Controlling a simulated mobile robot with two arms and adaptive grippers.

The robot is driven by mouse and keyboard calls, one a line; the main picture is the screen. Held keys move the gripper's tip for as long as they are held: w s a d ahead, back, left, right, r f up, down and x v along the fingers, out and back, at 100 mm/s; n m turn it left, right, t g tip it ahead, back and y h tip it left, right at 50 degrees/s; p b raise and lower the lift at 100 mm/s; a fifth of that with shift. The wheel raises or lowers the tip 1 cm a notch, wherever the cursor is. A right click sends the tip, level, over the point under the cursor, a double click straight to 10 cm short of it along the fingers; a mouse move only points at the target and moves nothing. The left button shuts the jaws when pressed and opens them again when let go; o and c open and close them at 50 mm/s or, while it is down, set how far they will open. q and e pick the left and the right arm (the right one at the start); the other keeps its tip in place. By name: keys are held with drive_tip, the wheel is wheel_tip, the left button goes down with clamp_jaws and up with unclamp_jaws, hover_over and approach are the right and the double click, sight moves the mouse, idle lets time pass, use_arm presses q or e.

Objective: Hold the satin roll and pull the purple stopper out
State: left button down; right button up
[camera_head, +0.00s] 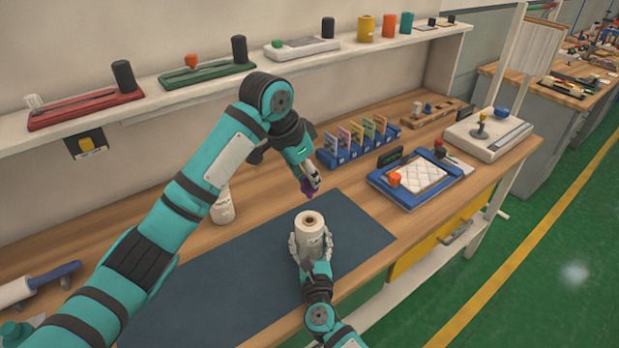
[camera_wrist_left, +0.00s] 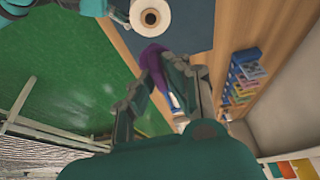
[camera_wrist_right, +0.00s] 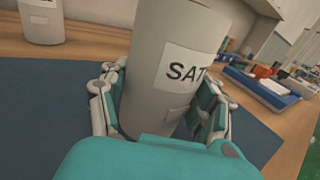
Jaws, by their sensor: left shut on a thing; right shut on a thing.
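The satin roll (camera_head: 309,238) is a white cylinder with a dark core hole, upright over the dark blue mat. My right gripper (camera_head: 311,250) is shut around it from the front. In the right wrist view the roll (camera_wrist_right: 172,60) shows a label reading "SAT" between the fingers (camera_wrist_right: 160,110). The purple stopper (camera_head: 307,187) is out of the roll, held above and behind it by my left gripper (camera_head: 311,179). The left wrist view shows the stopper (camera_wrist_left: 153,55) at the fingertips (camera_wrist_left: 165,65), apart from the roll (camera_wrist_left: 150,15), whose top hole is open.
The mat (camera_head: 215,285) has clear room left of the roll. A second white roll (camera_head: 222,206) stands behind it. A blue card rack (camera_head: 358,146) and a blue tray with a quilted pad (camera_head: 420,178) stand at the back right. A shelf (camera_head: 205,86) runs above.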

drive_tip(key=o, duration=1.6)
drive_tip(key=shift+c, duration=0.2)
drive_tip(key=shift+s, duration=0.1)
